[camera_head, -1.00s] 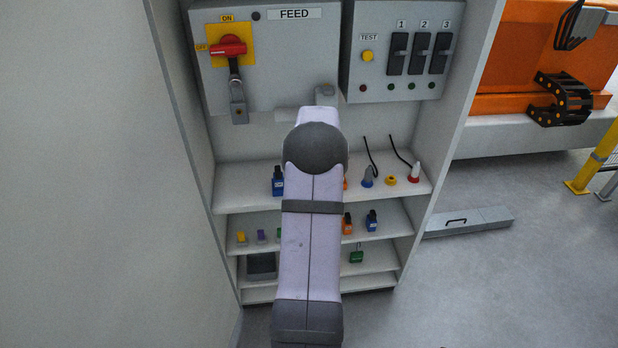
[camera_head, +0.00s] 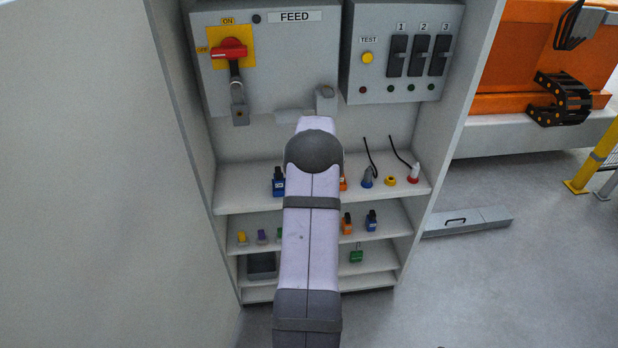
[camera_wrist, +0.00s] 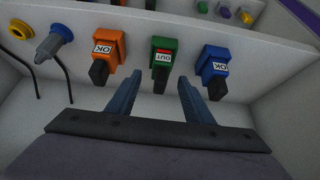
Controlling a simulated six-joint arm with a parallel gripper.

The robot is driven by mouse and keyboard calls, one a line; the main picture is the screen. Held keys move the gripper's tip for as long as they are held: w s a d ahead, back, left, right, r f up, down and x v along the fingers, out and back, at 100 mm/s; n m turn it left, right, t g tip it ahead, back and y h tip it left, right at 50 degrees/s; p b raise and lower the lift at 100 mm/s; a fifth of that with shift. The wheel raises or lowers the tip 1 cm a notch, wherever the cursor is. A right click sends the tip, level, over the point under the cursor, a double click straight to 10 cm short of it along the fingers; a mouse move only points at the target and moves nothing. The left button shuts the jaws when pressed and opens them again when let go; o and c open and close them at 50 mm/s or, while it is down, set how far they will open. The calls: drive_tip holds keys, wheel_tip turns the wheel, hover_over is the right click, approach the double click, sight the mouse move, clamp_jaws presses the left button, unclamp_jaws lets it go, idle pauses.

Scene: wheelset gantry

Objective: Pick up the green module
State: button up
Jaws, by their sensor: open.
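The green module (camera_wrist: 162,57) stands between an orange module (camera_wrist: 108,45) and a blue module (camera_wrist: 213,62) in the wrist view. It bears a white label with a red strip and a dark lower end. My gripper (camera_wrist: 160,78) is open and empty. Its two fingers point toward the green module, one on each side of its dark end in the picture; whether they reach around it I cannot tell. In the head view my arm hides the green module and my gripper; the blue module (camera_head: 279,182) shows left of the arm on the upper shelf.
The orange and blue modules stand close on either side. A grey-blue plug (camera_head: 367,178), a yellow ring (camera_head: 390,181) and a red-based plug (camera_head: 413,175) stand to the right on that shelf. Lower shelves hold smaller parts and a green padlock (camera_head: 356,256). Switch boxes (camera_head: 268,75) hang above.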

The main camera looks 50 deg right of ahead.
drive_tip(key=shift+p+x, duration=0.5)
drive_tip(key=shift+x, duration=1.35)
drive_tip(key=shift+w, duration=0.1)
drive_tip(key=c, duration=1.2)
